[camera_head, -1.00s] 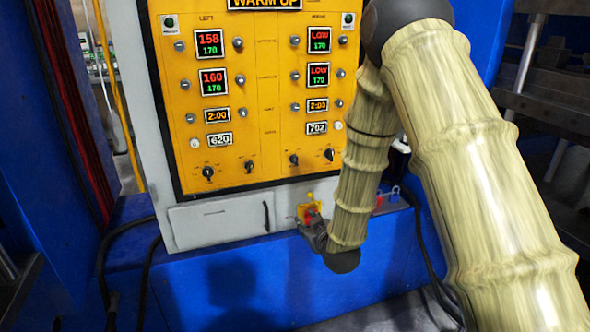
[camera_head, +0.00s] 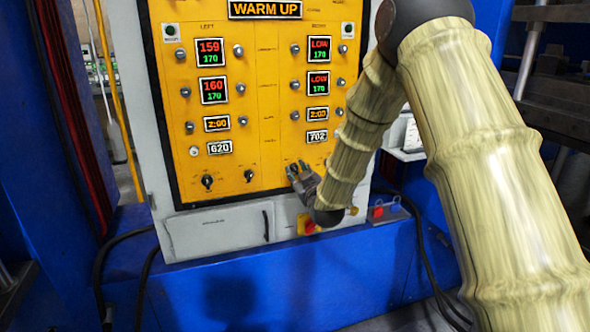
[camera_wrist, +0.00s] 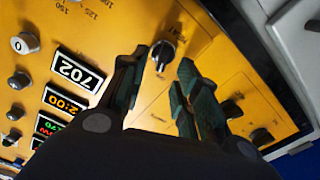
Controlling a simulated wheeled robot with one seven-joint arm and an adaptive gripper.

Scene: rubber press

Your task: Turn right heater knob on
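A black rotary knob with a pale pointer mark, apparently the right heater knob (camera_wrist: 162,52), shows in the wrist view on the yellow panel (camera_head: 265,120). It lies just past my fingertips, roughly in line with the gap between them. My gripper (camera_wrist: 162,72) is open, its two dark green fingers apart with nothing held. In the head view my gripper (camera_head: 297,170) is at the panel's lower right section, below the 702 display (camera_head: 317,136). Contact with the knob cannot be told.
Two more black knobs (camera_head: 207,181) (camera_head: 248,175) sit lower left on the panel. A red-and-yellow switch (camera_head: 307,224) is just below my gripper on the grey cabinet. A blue ledge (camera_head: 270,275) runs underneath. Several small round buttons flank the displays.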

